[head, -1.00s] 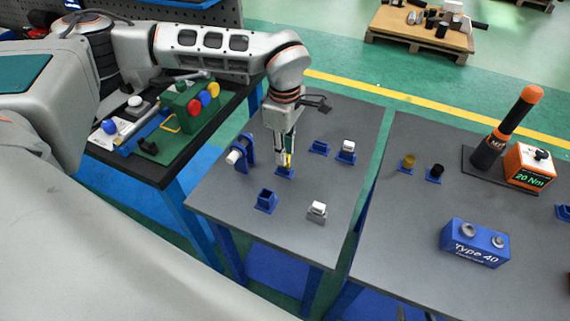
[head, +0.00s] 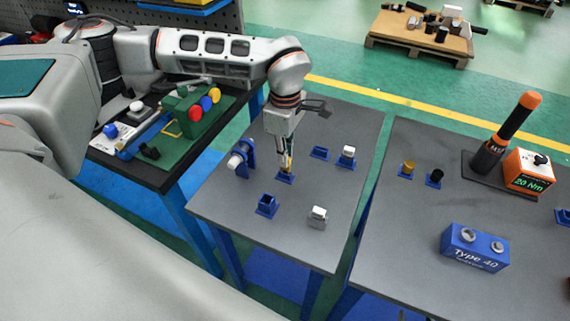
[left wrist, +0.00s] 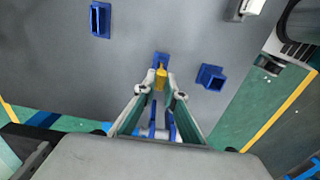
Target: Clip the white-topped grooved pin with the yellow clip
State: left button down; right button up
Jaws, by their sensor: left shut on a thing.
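The yellow clip (head: 289,167) stands at a small blue holder (head: 286,178) on the middle table. My left gripper (head: 286,163) points down and is shut on the clip. In the left wrist view the yellow clip (left wrist: 161,77) lies between the fingertips (left wrist: 161,93), with its blue holder (left wrist: 161,58) just beyond. A white-ended pin (head: 234,161) rests in a blue upright stand (head: 248,152), left of the gripper. That stand also shows between the fingers in the left wrist view (left wrist: 153,128). I cannot make out the pin's groove. My right gripper is not in view.
Empty blue holders (head: 266,205) (head: 320,153) and white blocks (head: 348,151) (head: 318,213) stand around the gripper. Left is a bench with a green block (head: 190,105). Right is a table with a blue "Type 40" box (head: 474,247).

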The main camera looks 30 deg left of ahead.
pick_arm(q)
jog(key=shift+r+p, duration=0.6)
jog(key=shift+r, duration=0.3)
jog(key=shift+r+p, duration=0.9)
jog(key=shift+r, duration=0.25)
